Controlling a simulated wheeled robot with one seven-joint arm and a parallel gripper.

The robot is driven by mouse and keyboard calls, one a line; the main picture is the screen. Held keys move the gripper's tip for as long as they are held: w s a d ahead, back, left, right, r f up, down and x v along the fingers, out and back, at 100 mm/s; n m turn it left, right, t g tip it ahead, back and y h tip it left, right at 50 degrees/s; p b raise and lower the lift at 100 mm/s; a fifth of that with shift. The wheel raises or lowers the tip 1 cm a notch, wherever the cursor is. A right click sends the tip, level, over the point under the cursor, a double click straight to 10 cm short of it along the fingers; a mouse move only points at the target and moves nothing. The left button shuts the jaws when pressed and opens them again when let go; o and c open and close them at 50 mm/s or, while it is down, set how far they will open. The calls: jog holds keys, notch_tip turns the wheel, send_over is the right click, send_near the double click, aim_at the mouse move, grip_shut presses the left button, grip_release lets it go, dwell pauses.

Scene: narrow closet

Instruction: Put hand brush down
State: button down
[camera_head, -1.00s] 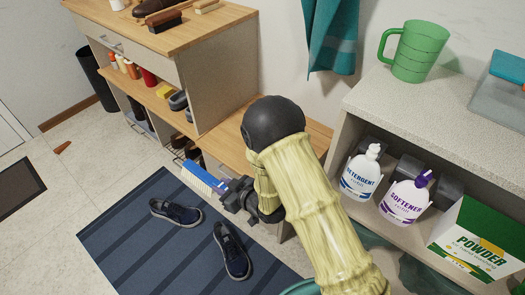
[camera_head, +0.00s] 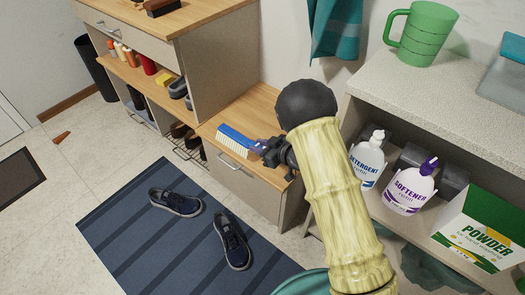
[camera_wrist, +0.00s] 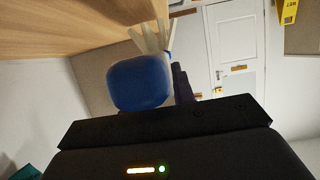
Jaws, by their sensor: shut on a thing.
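The hand brush (camera_head: 237,141) has a blue back and pale bristles. My gripper (camera_head: 268,151) is shut on one end of it, and the brush points to the left. In the head view the brush appears over the low wooden bench top (camera_head: 225,106); I cannot tell whether it touches the surface. In the wrist view the blue end of the brush (camera_wrist: 140,84) fills the middle, with the bristles (camera_wrist: 152,38) behind it and a dark finger beside it.
A taller cabinet (camera_head: 215,60) stands behind the bench. Shoes (camera_head: 232,240) lie on a striped blue mat (camera_head: 130,225). At right, a shelf unit (camera_head: 440,85) holds a detergent bottle (camera_head: 366,165), a softener bottle (camera_head: 408,188), a powder box (camera_head: 480,240) and a green jug (camera_head: 428,35).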

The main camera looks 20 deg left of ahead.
jog(key=shift+w+d, duration=0.1)
jog(key=shift+w, duration=0.15)
jog(key=shift+w+d+f+b, duration=0.15)
jog(key=shift+f+b, duration=0.35)
jog(key=shift+f, duration=0.4)
jog(key=shift+w+f+b, duration=0.15)
jog(key=shift+f+b, duration=0.3)
jog(key=shift+f, duration=0.5)
jog(key=c, duration=1.2)
grip_release()
jog(key=shift+f, duration=0.1)
jog(key=shift+o, duration=0.2)
jog(key=shift+d+r, duration=0.1)
jog(key=shift+r, duration=0.2)
jog(key=p+v, duration=0.2)
jog(key=v, duration=0.4)
jog(key=shift+s+d+r, duration=0.1)
jog(key=shift+s+d, duration=0.25)
jog(key=shift+d, duration=0.15)
